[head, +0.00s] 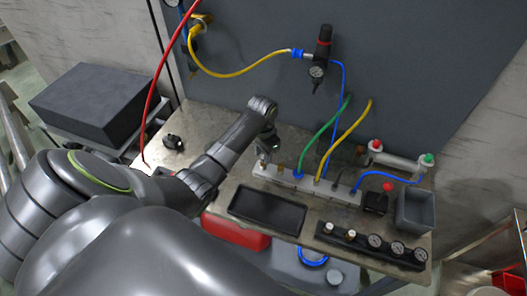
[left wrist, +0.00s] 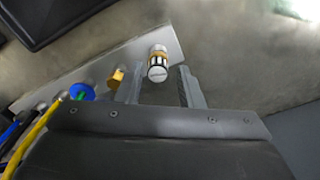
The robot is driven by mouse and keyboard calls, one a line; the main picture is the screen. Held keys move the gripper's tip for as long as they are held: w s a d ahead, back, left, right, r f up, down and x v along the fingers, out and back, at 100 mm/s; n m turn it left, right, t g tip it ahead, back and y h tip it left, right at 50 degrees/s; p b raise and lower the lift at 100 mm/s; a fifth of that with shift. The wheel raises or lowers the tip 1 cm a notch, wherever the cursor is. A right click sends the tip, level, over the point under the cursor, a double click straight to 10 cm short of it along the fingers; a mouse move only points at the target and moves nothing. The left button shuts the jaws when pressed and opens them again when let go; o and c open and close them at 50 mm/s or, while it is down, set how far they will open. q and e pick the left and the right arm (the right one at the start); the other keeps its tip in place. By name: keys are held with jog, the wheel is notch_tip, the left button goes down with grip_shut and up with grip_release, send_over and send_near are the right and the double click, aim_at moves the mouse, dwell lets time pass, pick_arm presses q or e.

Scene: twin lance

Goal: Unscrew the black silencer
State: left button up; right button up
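A fitting with a pale slotted cap and black and brass bands (left wrist: 158,66) stands on the pale manifold bar (left wrist: 92,76). It could be the silencer; no wholly black silencer can be made out. My left gripper (left wrist: 161,78) is open, with one finger on each side of this fitting; I cannot tell if either touches it. In the head view my left gripper (head: 266,150) is small and partly hidden by its own wrist, at the left end of the manifold bar (head: 307,184). My right gripper is not in view.
Beside the fitting is a brass fitting (left wrist: 115,77). Green, yellow and blue hoses rise from the bar to its right in the head view. An empty black tray (head: 267,208) lies in front. A gauge row (head: 373,242) and a grey bin (head: 416,209) stand right.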

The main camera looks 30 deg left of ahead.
pick_arm(q)
jog(key=m, duration=0.4)
jog(key=shift+m, duration=0.3)
jog(key=m, duration=0.3)
jog(key=shift+c, duration=0.3)
jog(key=shift+r, duration=0.1)
grip_shut()
jog(key=n, duration=0.5)
jog(key=shift+w+r+n, duration=0.1)
jog(key=shift+r+n, duration=0.05)
jog(key=shift+n, duration=0.25)
jog(key=n, duration=0.5)
jog(key=shift+r+n, duration=0.1)
jog(key=shift+n, duration=0.2)
jog(key=n, duration=0.6)
jog(key=shift+w+n, duration=0.1)
jog(key=shift+n, duration=0.2)
jog(key=n, duration=0.5)
